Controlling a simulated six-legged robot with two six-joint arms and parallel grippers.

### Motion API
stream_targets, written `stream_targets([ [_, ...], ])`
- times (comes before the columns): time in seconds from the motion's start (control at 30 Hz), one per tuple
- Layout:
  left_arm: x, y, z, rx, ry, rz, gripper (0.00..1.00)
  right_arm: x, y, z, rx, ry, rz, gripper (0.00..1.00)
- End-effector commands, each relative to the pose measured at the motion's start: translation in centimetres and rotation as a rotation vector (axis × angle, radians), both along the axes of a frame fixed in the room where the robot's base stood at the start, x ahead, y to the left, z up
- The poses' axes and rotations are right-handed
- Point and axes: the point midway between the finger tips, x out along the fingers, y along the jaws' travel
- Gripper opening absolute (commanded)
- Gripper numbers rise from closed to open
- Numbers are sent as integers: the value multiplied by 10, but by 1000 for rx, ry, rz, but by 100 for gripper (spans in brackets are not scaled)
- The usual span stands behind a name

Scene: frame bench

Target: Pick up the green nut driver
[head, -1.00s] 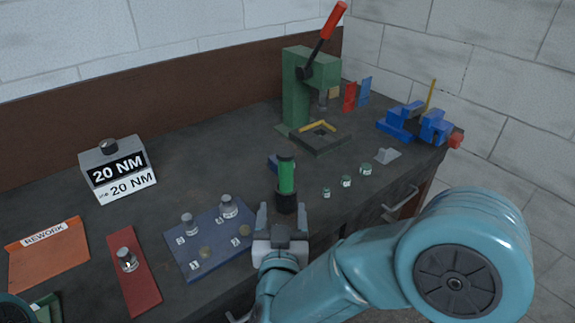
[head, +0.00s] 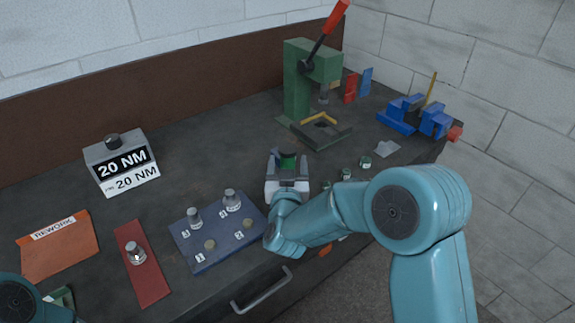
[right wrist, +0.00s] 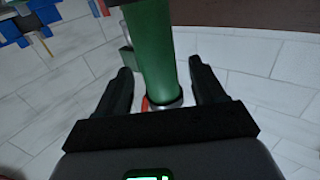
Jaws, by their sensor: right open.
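The green nut driver (head: 288,162) stands near the bench's front edge, mostly hidden behind my right gripper in the head view. In the right wrist view its green handle (right wrist: 150,45) runs between the two dark fingers, with a metal part at its lower end. My right gripper (head: 288,155) is open around the handle. In the right wrist view its fingers (right wrist: 160,66) stand on either side with visible gaps, so neither seems to touch it. My left gripper is out of view.
A blue plate (head: 219,251) with several small fittings lies to the left. Small green-banded pieces (head: 365,161) stand close on the right. A green press (head: 297,85) with a red-handled lever stands behind. A drawer handle (head: 262,290) juts from the front.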

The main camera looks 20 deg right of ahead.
Motion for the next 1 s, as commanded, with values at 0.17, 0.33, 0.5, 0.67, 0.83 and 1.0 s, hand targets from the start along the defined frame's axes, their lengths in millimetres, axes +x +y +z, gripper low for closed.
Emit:
stream_targets([
  [0.17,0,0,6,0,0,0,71,18,-5,1,1,-1,1,69],
  [0.33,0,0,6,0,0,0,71,18,-5,0,1,-1,1,69],
  [0.5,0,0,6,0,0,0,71,18,-5,0,1,-1,1,26],
  [0.67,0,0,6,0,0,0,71,18,-5,2,0,-5,1,0],
  [0.83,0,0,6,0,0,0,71,18,-5,3,0,-5,1,0],
  [1.0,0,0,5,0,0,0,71,18,-5,13,1,-8,0,0],
])
